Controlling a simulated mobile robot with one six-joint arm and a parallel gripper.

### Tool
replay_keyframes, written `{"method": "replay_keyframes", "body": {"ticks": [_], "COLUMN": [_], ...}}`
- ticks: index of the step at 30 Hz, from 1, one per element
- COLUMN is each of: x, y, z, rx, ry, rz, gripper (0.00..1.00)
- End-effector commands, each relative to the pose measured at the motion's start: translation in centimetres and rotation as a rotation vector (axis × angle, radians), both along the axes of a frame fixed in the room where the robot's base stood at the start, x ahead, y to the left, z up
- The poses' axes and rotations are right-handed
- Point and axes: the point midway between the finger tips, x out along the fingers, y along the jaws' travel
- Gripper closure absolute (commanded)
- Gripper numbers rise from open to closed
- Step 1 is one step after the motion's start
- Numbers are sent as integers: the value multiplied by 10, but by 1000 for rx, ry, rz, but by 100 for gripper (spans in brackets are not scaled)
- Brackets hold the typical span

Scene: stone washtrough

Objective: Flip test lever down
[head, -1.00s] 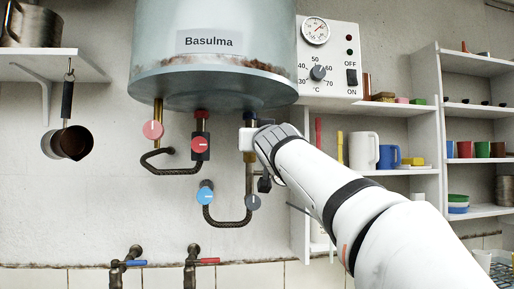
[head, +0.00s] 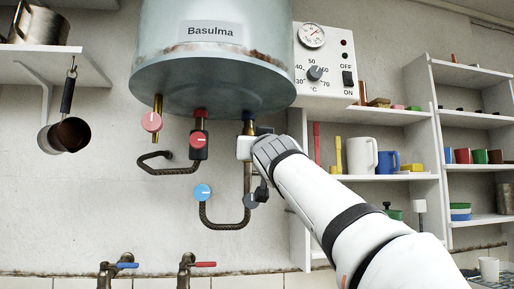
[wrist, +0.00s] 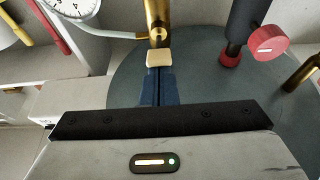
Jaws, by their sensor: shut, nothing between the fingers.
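My gripper (wrist: 160,82) is shut and empty, its dark blue fingers with pale tips together. In the wrist view the pale tips are right by a brass fitting (wrist: 158,22), touching it or nearly so. In the head view my wrist is under the boiler (head: 215,75) at its right-hand brass pipe (head: 248,178), and my arm hides part of that pipe. A grey round knob (head: 250,201) sits low on the pipe, with a small black part (head: 262,190) beside it. I cannot tell which part is the test lever.
A control box (head: 325,60) hangs right of the boiler. Shelves (head: 385,116) with cups stand at the right. Two taps (head: 186,268) are below.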

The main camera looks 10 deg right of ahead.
Motion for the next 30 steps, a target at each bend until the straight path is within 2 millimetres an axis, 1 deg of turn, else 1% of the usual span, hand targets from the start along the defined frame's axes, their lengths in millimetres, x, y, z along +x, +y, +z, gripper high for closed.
{"method": "replay_keyframes", "body": {"ticks": [1,10,12,20,26,30], "x": [1,2,2,1,-4,-13], "y": [0,1,1,1,0,0], "z": [-4,-12,-9,-11,-22,-37], "rx": [-1,2,0,0,1,2], "ry": [-7,-5,-5,-5,-4,-5], "rz": [-1,1,0,1,0,2], "gripper": [100,100,100,100,100,100]}}
